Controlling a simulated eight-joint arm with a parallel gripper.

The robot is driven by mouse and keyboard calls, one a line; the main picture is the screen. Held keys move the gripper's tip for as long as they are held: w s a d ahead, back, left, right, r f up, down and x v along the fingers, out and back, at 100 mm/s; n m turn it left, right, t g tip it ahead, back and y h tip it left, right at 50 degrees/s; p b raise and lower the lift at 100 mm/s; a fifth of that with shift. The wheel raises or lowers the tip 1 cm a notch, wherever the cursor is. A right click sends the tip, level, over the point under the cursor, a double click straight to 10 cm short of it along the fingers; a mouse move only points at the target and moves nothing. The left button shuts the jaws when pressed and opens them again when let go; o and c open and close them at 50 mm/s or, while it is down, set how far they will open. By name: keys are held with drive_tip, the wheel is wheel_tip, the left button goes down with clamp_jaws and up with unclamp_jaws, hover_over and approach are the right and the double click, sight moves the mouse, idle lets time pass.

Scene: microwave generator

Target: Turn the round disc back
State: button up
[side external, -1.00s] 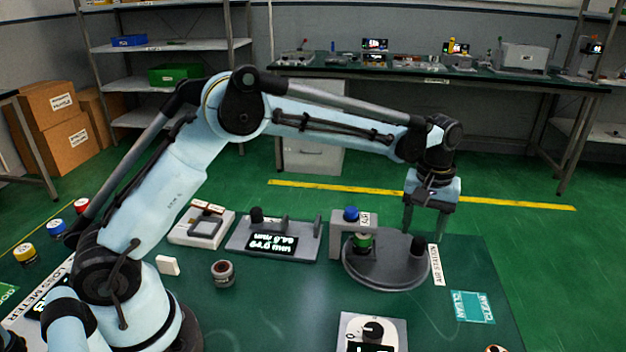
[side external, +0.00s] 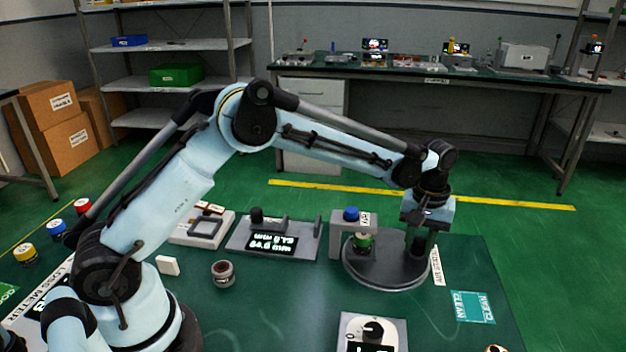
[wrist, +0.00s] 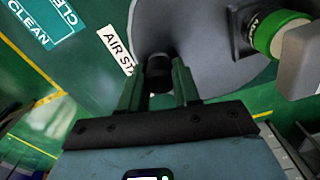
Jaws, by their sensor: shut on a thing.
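The round disc (side external: 372,275) is a dark grey turntable at the right of the green bench, and its grey surface fills the top of the wrist view (wrist: 200,50). A black upright knob (wrist: 158,68) stands near its rim. My gripper (side external: 419,250) points down over the disc's right side and is shut on the black knob, with one finger on each side of it in the wrist view (wrist: 159,90). A small jar with a green band (side external: 363,243) stands on the disc's far left part, under a grey post's overhanging head.
The grey post with a blue button (side external: 351,214) stands at the disc's left edge. An AIR STATION label (side external: 437,265) lies right of the disc, and a CLEAN mat (side external: 472,307) lies beyond it. A dial box (side external: 372,331) is in front.

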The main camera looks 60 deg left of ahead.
sight(384, 233)
clamp_jaws()
drive_tip(key=shift+w+a+n, duration=0.15)
drive_tip(key=shift+a+n, duration=0.05)
drive_tip(key=shift+n, duration=0.2)
drive_tip(key=shift+w+a+n, duration=0.3)
drive_tip(key=shift+a+n, duration=0.15)
drive_tip(key=shift+n, duration=0.45)
drive_tip(key=shift+w+a+n, duration=0.25)
drive_tip(key=shift+a+n, duration=0.15)
drive_tip(key=shift+n, duration=0.5)
drive_tip(key=shift+w+a+n, duration=0.1)
drive_tip(key=shift+a+n, duration=0.55)
drive_tip(key=shift+n, duration=0.55)
drive_tip(key=shift+w+a+n, duration=0.1)
drive_tip(key=shift+a+n, duration=0.55)
drive_tip(key=shift+n, duration=0.55)
drive_tip(key=shift+s+a+n, duration=0.2)
drive_tip(key=shift+a+n, duration=0.45)
drive_tip(key=shift+n, duration=0.55)
drive_tip(key=shift+s+a+n, duration=0.15)
drive_tip(key=shift+a+n, duration=0.5)
drive_tip(key=shift+n, duration=0.55)
drive_tip(key=shift+s+a+n, duration=0.35)
drive_tip(key=shift+a+n, duration=0.1)
drive_tip(key=shift+n, duration=0.5)
drive_tip(key=shift+s+a+n, duration=0.3)
drive_tip(key=shift+a+n, duration=0.1)
drive_tip(key=shift+n, duration=0.55)
drive_tip(key=shift+s+a, duration=0.15)
